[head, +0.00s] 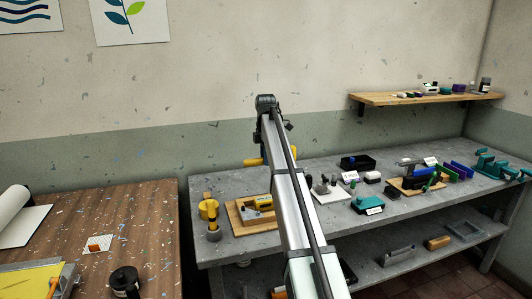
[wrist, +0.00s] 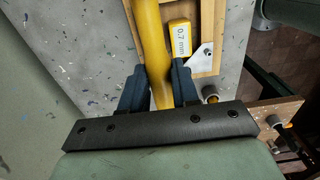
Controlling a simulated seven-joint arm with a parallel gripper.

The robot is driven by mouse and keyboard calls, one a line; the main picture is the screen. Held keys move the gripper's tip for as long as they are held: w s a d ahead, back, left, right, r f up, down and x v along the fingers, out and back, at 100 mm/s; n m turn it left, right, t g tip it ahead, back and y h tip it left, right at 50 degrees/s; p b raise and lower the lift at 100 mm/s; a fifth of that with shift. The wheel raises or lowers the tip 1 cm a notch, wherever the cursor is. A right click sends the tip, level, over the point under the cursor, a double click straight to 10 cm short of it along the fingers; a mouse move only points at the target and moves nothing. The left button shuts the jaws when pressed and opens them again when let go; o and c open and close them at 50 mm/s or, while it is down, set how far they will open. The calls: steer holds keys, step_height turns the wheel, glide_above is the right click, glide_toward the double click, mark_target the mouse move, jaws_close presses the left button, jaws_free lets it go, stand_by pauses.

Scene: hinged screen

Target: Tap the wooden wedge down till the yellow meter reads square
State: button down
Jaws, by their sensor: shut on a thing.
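In the wrist view my gripper (wrist: 160,78) is shut on a long yellow bar or handle (wrist: 147,35), which runs up between the fingers and off the top edge. A yellow meter (wrist: 180,40) with a label that seems to read 0.7 mm lies just right of it, on a wooden frame (wrist: 216,30). In the head view the yellow meter (head: 259,203) sits on a wooden board (head: 240,221) on the grey bench. A piece of yellow (head: 252,162) shows beside my arm, which hides the gripper. I cannot make out the wooden wedge.
A yellow object (head: 208,209) stands at the grey bench's left end. A teal box (head: 367,204) and several small items lie right of my arm. A paint-spattered wooden table (head: 140,230) is at left. A wall shelf (head: 425,98) hangs at back right.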

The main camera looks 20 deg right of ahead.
steer(key=shift+f, duration=0.55)
steer(key=shift+f, duration=0.2)
stand_by(0.3)
step_height(320, 180, down, 5)
steer(key=shift+r, duration=3.2)
